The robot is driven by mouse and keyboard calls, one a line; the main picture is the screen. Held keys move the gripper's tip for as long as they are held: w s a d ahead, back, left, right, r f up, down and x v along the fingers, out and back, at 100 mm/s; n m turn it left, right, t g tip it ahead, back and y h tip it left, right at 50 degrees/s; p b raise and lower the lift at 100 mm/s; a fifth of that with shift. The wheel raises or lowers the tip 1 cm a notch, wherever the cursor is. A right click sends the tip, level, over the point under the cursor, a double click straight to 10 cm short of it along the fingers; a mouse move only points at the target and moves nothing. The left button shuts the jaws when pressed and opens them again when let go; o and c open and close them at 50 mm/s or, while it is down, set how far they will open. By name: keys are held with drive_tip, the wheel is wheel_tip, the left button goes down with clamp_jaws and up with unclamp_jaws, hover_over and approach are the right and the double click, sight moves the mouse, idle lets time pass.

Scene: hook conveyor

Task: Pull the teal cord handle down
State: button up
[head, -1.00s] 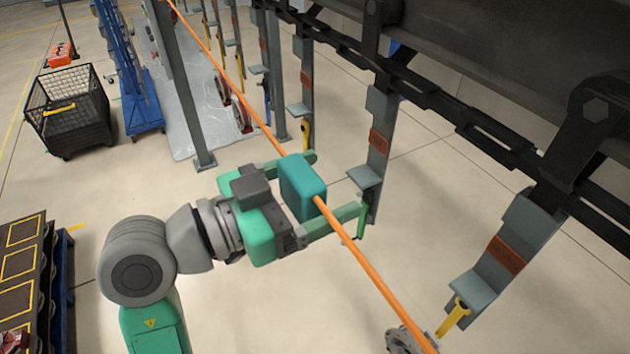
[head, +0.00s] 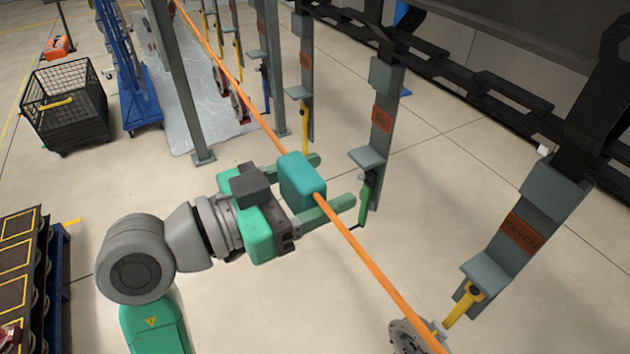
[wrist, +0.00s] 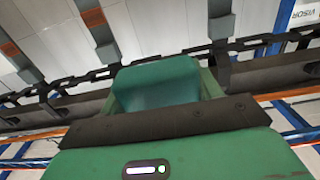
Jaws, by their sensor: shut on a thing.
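The teal cord handle (head: 303,182) is a rounded block on a taut orange cord (head: 370,262) in the head view. My gripper (head: 330,181) is shut on the handle, with one green finger on its far side and one on its near side. The fingers extend past the handle toward the hangers. In the wrist view the handle (wrist: 158,85) sits just beyond the dark edge of my gripper body. The faces where fingers and handle meet are mostly hidden.
Grey hangers with colored hooks, including one hanger (head: 382,120) just beyond my fingertips, hang from a dark chain conveyor (head: 460,75). A grey post (head: 180,80) stands behind. A black mesh cage (head: 65,105) is at left.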

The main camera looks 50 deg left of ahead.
sight(290, 197)
drive_tip(key=o, duration=1.4)
drive_tip(key=b+v, duration=0.2)
drive_tip(key=v, duration=0.5)
drive_tip(key=shift+s+a, duration=0.1)
drive_tip(key=shift+s, duration=0.35)
